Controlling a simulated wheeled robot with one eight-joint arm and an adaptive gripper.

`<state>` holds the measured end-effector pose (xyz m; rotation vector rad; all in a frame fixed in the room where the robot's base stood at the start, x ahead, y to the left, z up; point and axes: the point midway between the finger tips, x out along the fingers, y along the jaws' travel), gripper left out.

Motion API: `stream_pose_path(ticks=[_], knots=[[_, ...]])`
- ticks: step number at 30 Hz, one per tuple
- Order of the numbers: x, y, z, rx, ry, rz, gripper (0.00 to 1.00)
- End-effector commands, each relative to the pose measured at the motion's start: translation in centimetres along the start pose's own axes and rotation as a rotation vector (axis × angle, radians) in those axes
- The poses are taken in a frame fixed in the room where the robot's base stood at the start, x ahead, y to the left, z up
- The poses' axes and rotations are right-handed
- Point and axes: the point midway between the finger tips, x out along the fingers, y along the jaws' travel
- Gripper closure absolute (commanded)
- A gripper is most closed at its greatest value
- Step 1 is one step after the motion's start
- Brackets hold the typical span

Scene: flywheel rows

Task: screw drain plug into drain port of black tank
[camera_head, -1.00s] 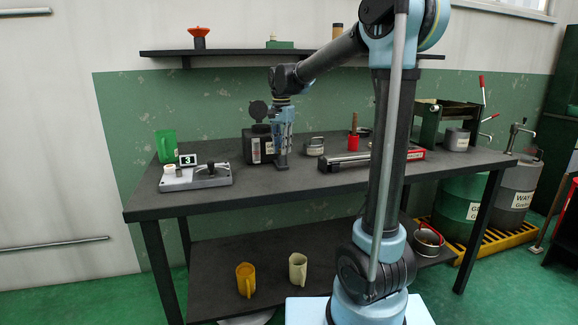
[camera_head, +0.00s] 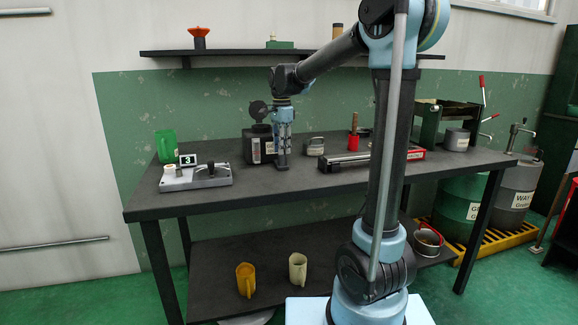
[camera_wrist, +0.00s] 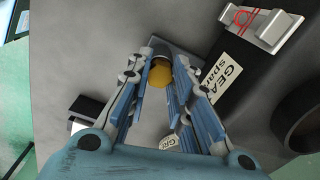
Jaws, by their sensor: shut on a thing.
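The black tank (camera_head: 250,150) stands on the bench left of my gripper, with a white label and a round black lid standing open on top. In the wrist view its dark labelled body (camera_wrist: 240,75) lies to the right of my fingers. My gripper (camera_head: 282,163) points down close beside the tank, low over the bench. In the wrist view my gripper (camera_wrist: 160,72) is shut on a rounded brass-coloured piece (camera_wrist: 161,71), which looks like the drain plug. I cannot tell whether the plug touches the tank. The drain port is not visible.
A grey fixture (camera_head: 196,177) and a green jug (camera_head: 166,146) are to the left. The front bench top is clear.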

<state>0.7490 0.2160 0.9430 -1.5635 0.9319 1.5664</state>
Motion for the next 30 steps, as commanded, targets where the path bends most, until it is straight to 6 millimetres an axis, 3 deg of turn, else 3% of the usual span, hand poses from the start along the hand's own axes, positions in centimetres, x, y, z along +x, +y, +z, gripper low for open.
stream_pose_path(ticks=[8,20,29,30], knots=[[-0.07,-0.26,0.16,0.05,-0.003,-0.005,1.0],[-0.05,-0.28,0.13,0.408,-0.004,-0.005,1.0],[-0.05,-0.28,0.12,0.437,-0.004,-0.005,1.0],[-0.05,-0.28,0.12,0.437,-0.004,-0.005,0.73]])
